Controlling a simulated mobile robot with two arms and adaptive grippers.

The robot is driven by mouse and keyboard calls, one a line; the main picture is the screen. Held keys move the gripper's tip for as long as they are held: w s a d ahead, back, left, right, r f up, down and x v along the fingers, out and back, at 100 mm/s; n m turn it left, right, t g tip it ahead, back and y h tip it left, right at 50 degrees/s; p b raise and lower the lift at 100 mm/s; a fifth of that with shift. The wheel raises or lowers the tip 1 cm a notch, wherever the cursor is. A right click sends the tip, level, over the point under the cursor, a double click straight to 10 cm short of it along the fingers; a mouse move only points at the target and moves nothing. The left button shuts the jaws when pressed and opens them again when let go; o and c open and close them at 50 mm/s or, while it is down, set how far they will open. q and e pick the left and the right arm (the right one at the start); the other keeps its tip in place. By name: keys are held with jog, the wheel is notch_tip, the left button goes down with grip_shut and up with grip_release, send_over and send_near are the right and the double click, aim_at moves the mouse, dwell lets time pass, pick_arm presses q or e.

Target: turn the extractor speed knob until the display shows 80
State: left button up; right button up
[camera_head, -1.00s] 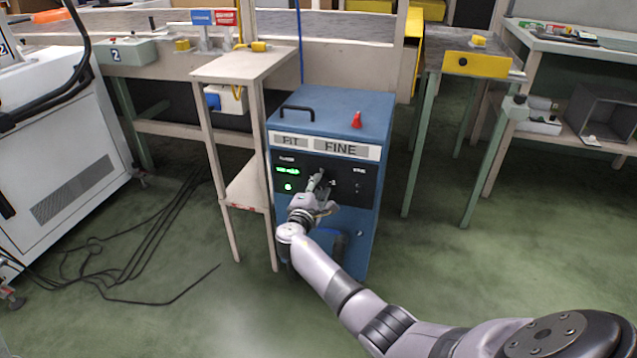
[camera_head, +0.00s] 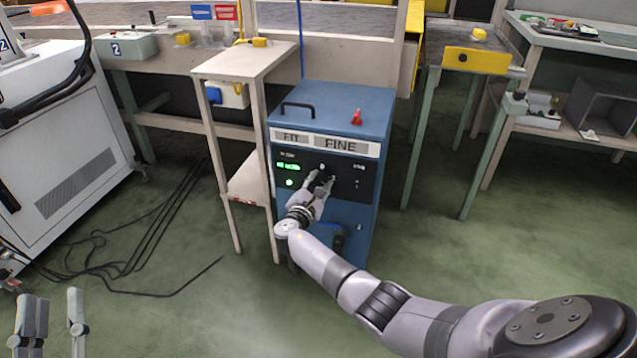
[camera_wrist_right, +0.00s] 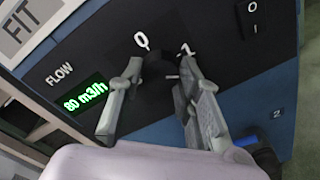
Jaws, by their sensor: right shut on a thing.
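The blue extractor cabinet (camera_head: 350,108) stands at the centre of the head view, with a black control panel on its front. In the right wrist view the green display (camera_wrist_right: 85,94) reads "80 m3/h" under the label "FLOW". The dark speed knob (camera_wrist_right: 158,70) is between the fingertips of my right gripper (camera_wrist_right: 158,80), which is shut on it. The knob's far side and pointer are hard to make out. In the head view my right gripper (camera_head: 320,180) is at the panel. My left gripper (camera_head: 52,308) is at the lower left, its fingers apart and empty.
A power switch (camera_wrist_right: 252,18) sits beside the knob on the panel. A red emergency light or button (camera_head: 356,117) and a black handle (camera_head: 297,106) are on the cabinet top. A narrow table (camera_head: 245,60) stands close at left. Cables (camera_head: 150,225) lie on the floor.

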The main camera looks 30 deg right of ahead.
jog(key=o, duration=1.1)
jog(key=shift+o, duration=0.2)
jog(key=v, duration=1.2)
jog(key=shift+a, duration=0.15)
